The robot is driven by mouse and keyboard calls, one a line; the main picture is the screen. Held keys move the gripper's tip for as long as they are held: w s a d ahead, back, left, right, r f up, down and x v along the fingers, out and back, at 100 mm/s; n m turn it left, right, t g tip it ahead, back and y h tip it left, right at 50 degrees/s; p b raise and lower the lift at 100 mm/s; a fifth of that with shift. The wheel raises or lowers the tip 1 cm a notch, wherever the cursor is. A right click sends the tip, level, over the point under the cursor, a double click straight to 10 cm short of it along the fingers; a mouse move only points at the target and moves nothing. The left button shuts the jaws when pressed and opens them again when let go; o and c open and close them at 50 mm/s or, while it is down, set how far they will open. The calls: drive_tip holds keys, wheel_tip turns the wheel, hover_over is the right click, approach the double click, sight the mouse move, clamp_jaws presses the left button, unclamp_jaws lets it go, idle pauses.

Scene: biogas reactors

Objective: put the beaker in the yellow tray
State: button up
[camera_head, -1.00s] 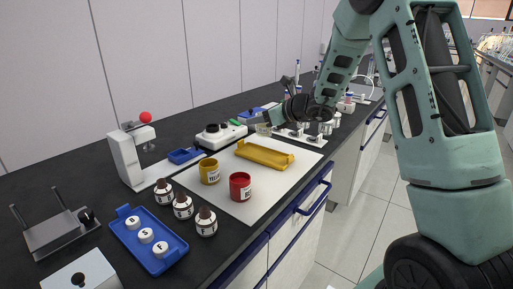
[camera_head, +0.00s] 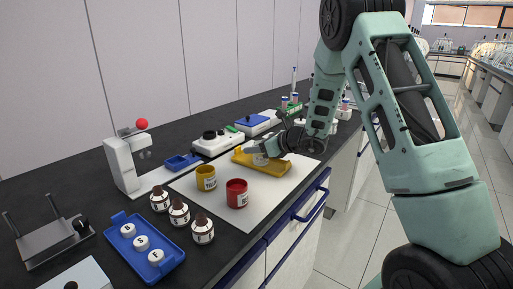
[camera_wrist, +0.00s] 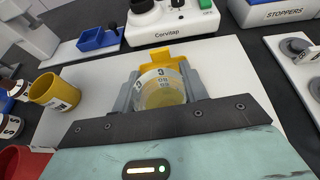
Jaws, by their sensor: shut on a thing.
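The beaker (camera_wrist: 162,88) is clear glass with dark markings and pale yellow contents, seen from above in the wrist view. My gripper (camera_wrist: 160,92) is shut on it, one finger on each side. In the head view my gripper (camera_head: 265,153) holds the beaker (camera_head: 260,159) over the yellow tray (camera_head: 278,182), near its middle. The yellow tray also shows in the wrist view (camera_wrist: 160,52), behind the beaker; my gripper hides most of it. I cannot tell whether the beaker touches the tray's floor.
A yellow cup (camera_head: 206,178) and a red cup (camera_head: 237,193) stand on the white mat (camera_head: 196,190), left of the tray. A white Corvitap device (camera_head: 218,140) stands behind. Brown bottles (camera_head: 179,212) and a blue tray (camera_head: 165,262) lie nearer. Bare mat lies around the cups.

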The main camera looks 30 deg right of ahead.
drive_tip(key=o, duration=1)
drive_tip(key=shift+r, duration=0.1)
